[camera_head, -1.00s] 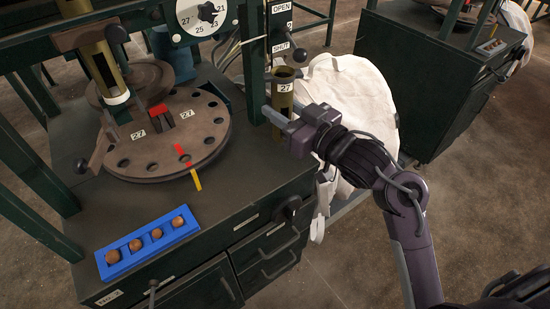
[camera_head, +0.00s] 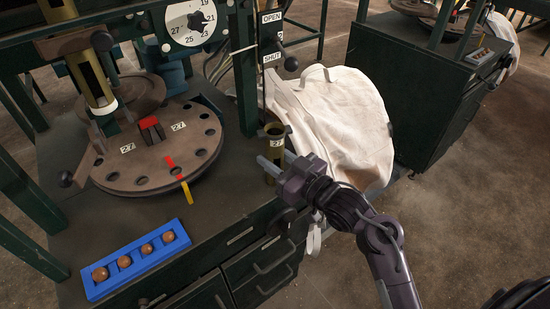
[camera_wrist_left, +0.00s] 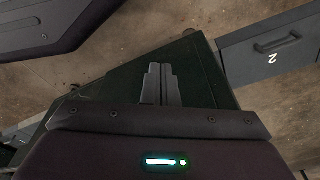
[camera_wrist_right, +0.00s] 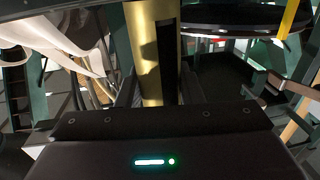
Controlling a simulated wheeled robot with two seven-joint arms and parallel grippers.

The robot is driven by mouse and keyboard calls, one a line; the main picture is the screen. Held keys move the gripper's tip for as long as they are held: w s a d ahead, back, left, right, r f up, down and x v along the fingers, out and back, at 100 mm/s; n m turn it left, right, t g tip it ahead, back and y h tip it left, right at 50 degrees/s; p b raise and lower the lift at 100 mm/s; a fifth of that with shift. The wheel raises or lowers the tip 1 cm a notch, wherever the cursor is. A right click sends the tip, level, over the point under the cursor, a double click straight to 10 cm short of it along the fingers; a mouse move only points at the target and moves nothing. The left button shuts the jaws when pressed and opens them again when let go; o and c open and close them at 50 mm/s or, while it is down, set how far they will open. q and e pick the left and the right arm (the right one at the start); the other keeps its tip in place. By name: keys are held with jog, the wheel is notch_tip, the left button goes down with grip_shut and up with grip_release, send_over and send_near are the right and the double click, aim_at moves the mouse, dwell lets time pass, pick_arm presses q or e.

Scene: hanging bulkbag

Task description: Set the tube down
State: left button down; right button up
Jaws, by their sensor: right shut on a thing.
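The olive-brass tube (camera_head: 274,145) with a "27" label stands upright at the right end of the green bench top, beside the frame post. My right gripper (camera_head: 271,168) is shut around its lower part, coming in from the right. In the right wrist view the tube (camera_wrist_right: 152,60) rises between the fingers, with a dark slot along its side.
A round brown turntable (camera_head: 120,178) with holes and "27" labels is left of the tube. A blue tray (camera_head: 100,290) of brown balls lies at the front. A white bulk bag (camera_head: 345,125) hangs right behind the tube. The green post (camera_head: 245,80) stands close by.

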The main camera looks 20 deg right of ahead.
jog(key=shift+f, duration=0.1)
jog(key=o, duration=1.1)
jog(key=shift+s+d, duration=0.15)
jog(key=shift+s, duration=0.1)
jog(key=v, duration=1.1)
jog(key=shift+s+d, duration=0.1)
jog(key=shift+s, duration=0.1)
